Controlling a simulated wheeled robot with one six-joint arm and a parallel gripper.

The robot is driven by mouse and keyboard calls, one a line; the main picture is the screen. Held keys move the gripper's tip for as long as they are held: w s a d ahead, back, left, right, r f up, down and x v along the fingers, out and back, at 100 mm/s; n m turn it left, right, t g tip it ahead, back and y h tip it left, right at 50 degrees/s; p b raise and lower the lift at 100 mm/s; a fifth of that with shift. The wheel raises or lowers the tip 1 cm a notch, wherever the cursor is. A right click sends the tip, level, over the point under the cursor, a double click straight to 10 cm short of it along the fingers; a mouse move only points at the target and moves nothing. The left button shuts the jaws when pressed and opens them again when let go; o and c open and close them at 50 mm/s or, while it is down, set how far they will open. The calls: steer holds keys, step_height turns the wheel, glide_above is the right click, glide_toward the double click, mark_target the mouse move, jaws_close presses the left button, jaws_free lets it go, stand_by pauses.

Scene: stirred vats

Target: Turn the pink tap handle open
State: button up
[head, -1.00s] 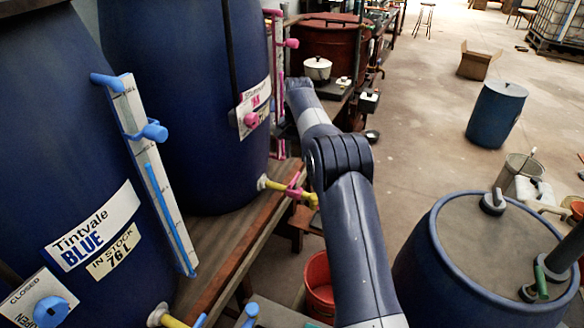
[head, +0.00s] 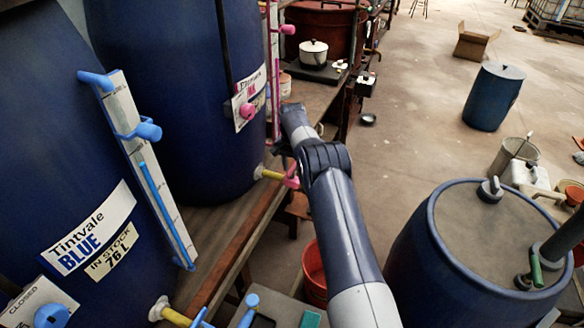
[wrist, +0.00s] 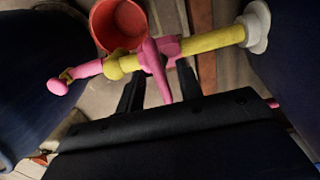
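The pink tap handle (wrist: 158,68) is a lever across a yellow tap pipe (wrist: 214,40) in the wrist view. The pipe runs left from a pale flange (wrist: 256,27) to a pink-tipped outlet (wrist: 62,84). In the head view the handle (head: 292,178) shows beside my arm, low on the rear blue vat (head: 180,110); my arm hides the outlet end. My gripper (wrist: 160,88) is open. Its two dark fingers stand apart in the wrist view, with the handle's near end appearing between them. I cannot tell whether they touch it.
A red bucket (wrist: 120,25) stands on the floor below the tap. The front vat, labelled Tintvale Blue (head: 80,235), has its own blue-handled tap at lower left. A wooden bench edge (head: 240,235) runs along the vats. A blue drum (head: 420,250) stands at right.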

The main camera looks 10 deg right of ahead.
steer(key=shift+f, duration=0.65)
jaws_close()
